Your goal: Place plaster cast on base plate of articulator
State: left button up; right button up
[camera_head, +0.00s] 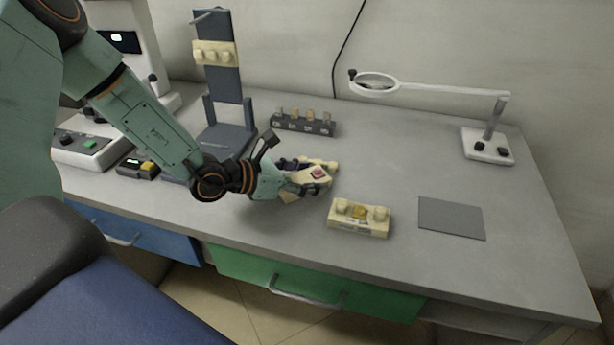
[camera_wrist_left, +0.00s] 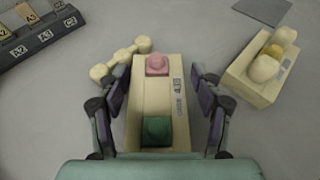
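The articulator is a blue-grey stand at the back left in the head view, with a cream toothed cast (camera_head: 213,53) on its upper part; its base plate (camera_head: 228,139) looks bare. My left gripper (camera_head: 309,185) is low over the table, right of the articulator. In the left wrist view its fingers (camera_wrist_left: 158,92) are open on both sides of a cream block (camera_wrist_left: 157,100) with a pink and a green patch, with narrow gaps showing. Cream tooth-like lumps (camera_wrist_left: 120,58) lie beside the block. Another cream cast (camera_head: 358,226) with a yellow tooth stands further right, also in the wrist view (camera_wrist_left: 262,75). My right gripper is out of view.
A dark shade-tab holder (camera_head: 303,125) stands behind the gripper. A grey flat plate (camera_head: 451,218) lies at the right, and a ring magnifier on a stand (camera_head: 488,145) is at the back right. Devices with buttons (camera_head: 88,148) stand at the left.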

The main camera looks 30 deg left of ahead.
pick_arm(q)
jog(key=shift+o, duration=0.8)
jog(key=shift+s+d+r, duration=0.1)
jog(key=shift+d+r, duration=0.05)
jog(key=shift+w+a+f, duration=0.2)
jog(key=shift+s+a+r+p, duration=0.15)
jog(key=shift+s+r+p, duration=0.25)
jog(key=shift+s, duration=0.05)
jog(key=p+v, duration=0.2)
jog(key=v, duration=0.1)
jog(key=shift+a+p, duration=0.2)
jog(key=shift+p, duration=0.1)
jog(key=p+v, duration=0.7)
jog(key=p, duration=0.1)
jog(key=shift+s+r, duration=0.1)
jog(key=shift+s, duration=0.35)
jog(key=shift+o, duration=0.4)
jog(key=shift+p, duration=0.3)
